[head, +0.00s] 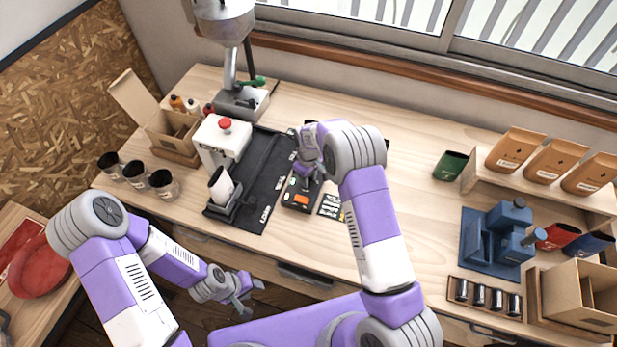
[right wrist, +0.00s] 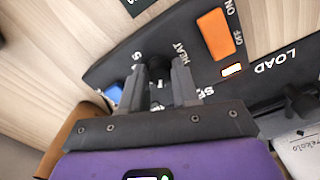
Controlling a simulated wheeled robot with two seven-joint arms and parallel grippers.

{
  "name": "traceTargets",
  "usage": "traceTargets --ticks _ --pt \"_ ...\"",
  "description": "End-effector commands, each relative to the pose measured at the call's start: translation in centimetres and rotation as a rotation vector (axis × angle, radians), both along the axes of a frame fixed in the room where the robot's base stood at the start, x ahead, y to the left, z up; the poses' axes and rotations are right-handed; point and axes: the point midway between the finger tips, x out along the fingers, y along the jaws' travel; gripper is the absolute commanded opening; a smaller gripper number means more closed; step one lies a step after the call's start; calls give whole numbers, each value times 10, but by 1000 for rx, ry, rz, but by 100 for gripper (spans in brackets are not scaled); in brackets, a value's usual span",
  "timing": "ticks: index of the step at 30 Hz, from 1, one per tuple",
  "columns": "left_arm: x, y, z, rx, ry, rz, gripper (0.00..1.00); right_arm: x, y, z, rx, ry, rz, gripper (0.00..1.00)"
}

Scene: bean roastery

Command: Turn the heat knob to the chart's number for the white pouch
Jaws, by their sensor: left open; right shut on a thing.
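The black control panel (head: 291,203) lies on the counter in the head view. In the right wrist view the panel (right wrist: 262,62) shows the words HEAT, LOAD and ON and an orange switch (right wrist: 215,34). My right gripper (head: 304,180) is over the panel. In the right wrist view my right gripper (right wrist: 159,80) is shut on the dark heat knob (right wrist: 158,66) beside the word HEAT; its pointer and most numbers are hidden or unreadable. A small dark card with light lines (head: 330,206), perhaps the chart, lies right of the panel, too small to read. My left gripper (head: 243,297) is open and empty before the counter.
Orange-brown pouches (head: 515,148) stand on a shelf at right. A blue machine (head: 497,236) is in front of them.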

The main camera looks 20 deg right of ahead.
Motion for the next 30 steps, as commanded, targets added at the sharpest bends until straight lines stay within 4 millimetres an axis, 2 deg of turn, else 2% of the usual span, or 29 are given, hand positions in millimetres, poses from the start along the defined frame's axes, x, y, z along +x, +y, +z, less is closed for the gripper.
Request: traceTargets --ticks 8,13,30 --pt "0 0 -4 0 0 0 43 0 0 0 0 0 -42 0" --pt "0 0 -11 0 0 0 43 1 0 -1 0 -1 -131 0" --pt "0 0 -35 0 0 0 43 0 0 -1 0 0 -647 0"
